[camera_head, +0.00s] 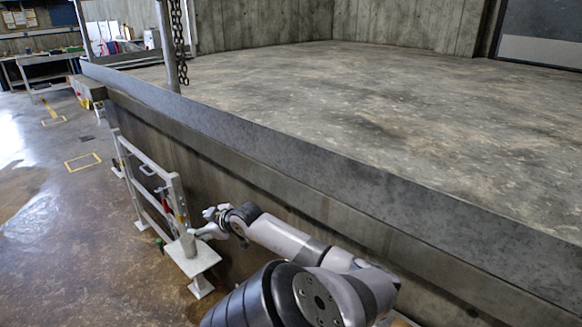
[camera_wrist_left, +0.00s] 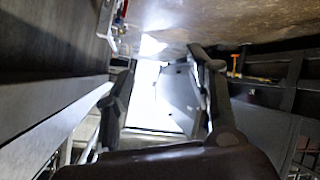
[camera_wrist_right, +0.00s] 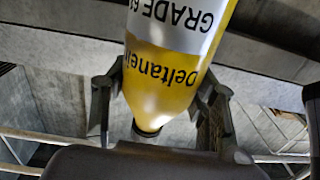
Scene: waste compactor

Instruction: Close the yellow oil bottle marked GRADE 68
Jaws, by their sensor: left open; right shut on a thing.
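My right gripper (camera_wrist_right: 160,92) is shut on the bottle, one finger on each side. My left gripper (camera_head: 205,222) is open, over a small white stand; its spread fingers (camera_wrist_left: 162,65) show nothing held in the left wrist view. No loose cap can be made out.
The white stand (camera_head: 196,262) has a grey upright piece on it and adjoins a white rail frame (camera_head: 150,185) with a red-handled part. A concrete platform with a raised edge (camera_head: 300,170) runs along the right. The floor (camera_head: 60,270) at left is largely clear.

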